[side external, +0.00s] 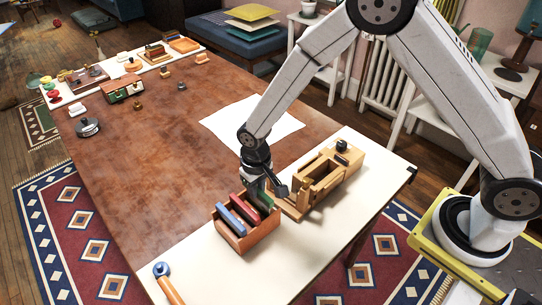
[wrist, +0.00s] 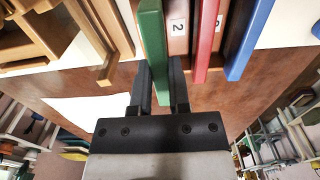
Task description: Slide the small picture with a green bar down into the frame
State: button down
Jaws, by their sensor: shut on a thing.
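A wooden rack (side external: 240,243) stands on the white strip near the table's front. A picture with a blue bar (side external: 231,220) and one with a red bar (side external: 244,208) stand in it. The picture with a green bar (wrist: 152,45) is at the rack's right end in the side view. My gripper (wrist: 161,88) is shut on this green-barred picture, a finger on each side. Whether the picture is seated or slightly raised, I cannot tell. The wooden frame (side external: 325,182) lies just right of my gripper in the side view, and part of it shows at left in the wrist view.
A white sheet (side external: 230,118) lies on the brown table behind my gripper. A round blue-topped piece with an orange handle (side external: 168,288) lies at the front edge. Several small objects stand at the far end. The table's middle is mostly clear.

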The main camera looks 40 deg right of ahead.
jog(key=shift+r, duration=2.8)
jog(key=c, duration=1.2)
grip_release()
jog(key=shift+c, duration=0.2)
grip_shut()
jog(key=d+r+n, duration=0.1)
jog(key=d+r, duration=0.4)
jog(key=d, duration=0.4)
jog(key=shift+s, duration=0.35)
